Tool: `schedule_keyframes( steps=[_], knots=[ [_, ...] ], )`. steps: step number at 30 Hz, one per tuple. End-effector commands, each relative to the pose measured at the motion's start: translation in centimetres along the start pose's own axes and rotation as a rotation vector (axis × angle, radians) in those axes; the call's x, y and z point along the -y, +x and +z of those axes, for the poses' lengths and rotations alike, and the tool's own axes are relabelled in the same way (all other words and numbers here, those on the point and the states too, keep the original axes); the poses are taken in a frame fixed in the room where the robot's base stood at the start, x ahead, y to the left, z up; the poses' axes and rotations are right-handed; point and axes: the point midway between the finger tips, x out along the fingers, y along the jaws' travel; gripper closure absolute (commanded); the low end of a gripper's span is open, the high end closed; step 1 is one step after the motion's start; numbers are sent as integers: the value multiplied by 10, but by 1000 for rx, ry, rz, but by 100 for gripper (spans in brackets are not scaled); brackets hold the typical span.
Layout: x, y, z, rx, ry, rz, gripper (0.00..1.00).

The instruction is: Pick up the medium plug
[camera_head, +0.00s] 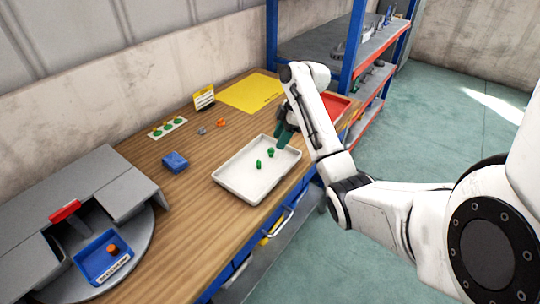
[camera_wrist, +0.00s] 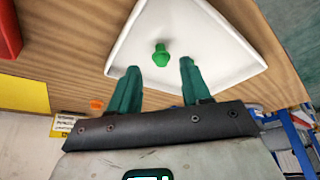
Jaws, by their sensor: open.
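Two green plugs lie in the white tray (camera_head: 233,180), one nearer the middle (camera_head: 259,164) and one closer to my gripper (camera_head: 270,152). I cannot tell which of them is the medium plug. My gripper (camera_head: 284,138) is over the tray's far right part, open and empty. In the wrist view one green plug (camera_wrist: 161,58) with a wider hexagonal end shows just beyond the gap between my open fingers (camera_wrist: 160,67), apart from both. The other plug does not show there.
A white strip with several green parts (camera_head: 167,127), a blue box (camera_head: 175,162), small grey (camera_head: 202,131) and orange (camera_head: 221,123) parts and a yellow mat (camera_head: 250,92) lie on the wooden bench. A red tray (camera_head: 335,106) is behind my arm. A grey fixture (camera_head: 60,215) stands at left.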

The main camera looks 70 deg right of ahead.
Motion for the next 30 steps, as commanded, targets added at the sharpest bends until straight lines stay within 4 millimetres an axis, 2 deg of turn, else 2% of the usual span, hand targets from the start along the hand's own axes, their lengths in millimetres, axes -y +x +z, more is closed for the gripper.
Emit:
schedule_keyframes(
  steps=[5, 12, 16, 22, 30],
  knots=[
    [0, 15, -2, 1, 1, -1, 52],
    [0, 48, -4, 1, 3, -1, 52],
    [0, 56, -5, 1, 2, 1, 52],
    [0, 57, -4, 1, 1, 1, 52],
    [0, 56, -5, 1, 1, 1, 77]
  ],
)
